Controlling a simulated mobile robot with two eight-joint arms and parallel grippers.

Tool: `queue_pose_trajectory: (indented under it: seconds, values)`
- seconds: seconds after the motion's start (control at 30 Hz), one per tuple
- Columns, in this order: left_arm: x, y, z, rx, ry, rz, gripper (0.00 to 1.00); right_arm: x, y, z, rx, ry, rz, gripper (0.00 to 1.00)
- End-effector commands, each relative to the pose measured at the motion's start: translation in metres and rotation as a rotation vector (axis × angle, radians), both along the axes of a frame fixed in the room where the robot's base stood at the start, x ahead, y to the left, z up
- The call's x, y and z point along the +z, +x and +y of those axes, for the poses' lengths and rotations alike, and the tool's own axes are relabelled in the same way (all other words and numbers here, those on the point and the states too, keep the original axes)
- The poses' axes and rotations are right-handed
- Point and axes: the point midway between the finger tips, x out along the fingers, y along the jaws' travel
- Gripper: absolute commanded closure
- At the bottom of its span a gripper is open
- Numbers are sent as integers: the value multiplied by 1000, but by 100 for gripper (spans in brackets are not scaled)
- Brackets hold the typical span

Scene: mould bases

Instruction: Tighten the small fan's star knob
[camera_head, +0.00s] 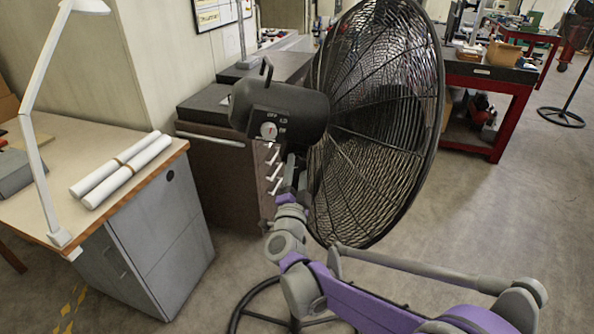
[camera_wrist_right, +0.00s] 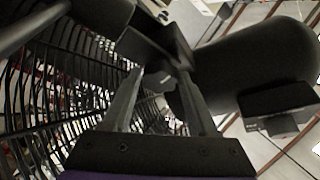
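The fan has a large black wire cage (camera_head: 375,120) and a dark motor housing (camera_head: 275,105). The housing carries a white dial (camera_head: 268,130) marked OFF, LO and HI. In the head view my right gripper (camera_head: 290,183) is just below the housing, beside the cage. In the right wrist view, its two grey fingers (camera_wrist_right: 166,80) reach up to a dark bracket (camera_wrist_right: 155,40) under the housing (camera_wrist_right: 255,65). I cannot make out the star knob clearly. It is dark around the fingertips, and I cannot tell whether they grip anything. My left gripper is not in view.
A desk (camera_head: 45,205) with white paper rolls (camera_head: 125,170) and a lamp (camera_head: 38,150) stands at left. A brown drawer cabinet (camera_head: 225,175) is close behind the fan. A red workbench (camera_head: 500,85) stands at back right. The floor (camera_head: 480,210) between is clear.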

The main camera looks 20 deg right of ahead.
Motion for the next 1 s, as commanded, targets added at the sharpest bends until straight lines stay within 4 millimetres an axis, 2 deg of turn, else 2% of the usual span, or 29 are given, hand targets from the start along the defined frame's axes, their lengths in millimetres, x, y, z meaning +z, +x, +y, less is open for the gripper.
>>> queue_pose_trajectory:
  seconds: [0.03,0.1,0.47,1.0]
  values:
    - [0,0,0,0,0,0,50,0,0,0,0,0,0,88]
    - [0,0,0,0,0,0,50,0,0,0,0,0,0,97]
    - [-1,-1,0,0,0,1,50,0,0,1,1,74,-2,97]
    - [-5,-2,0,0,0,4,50,5,0,2,1,529,-18,97]
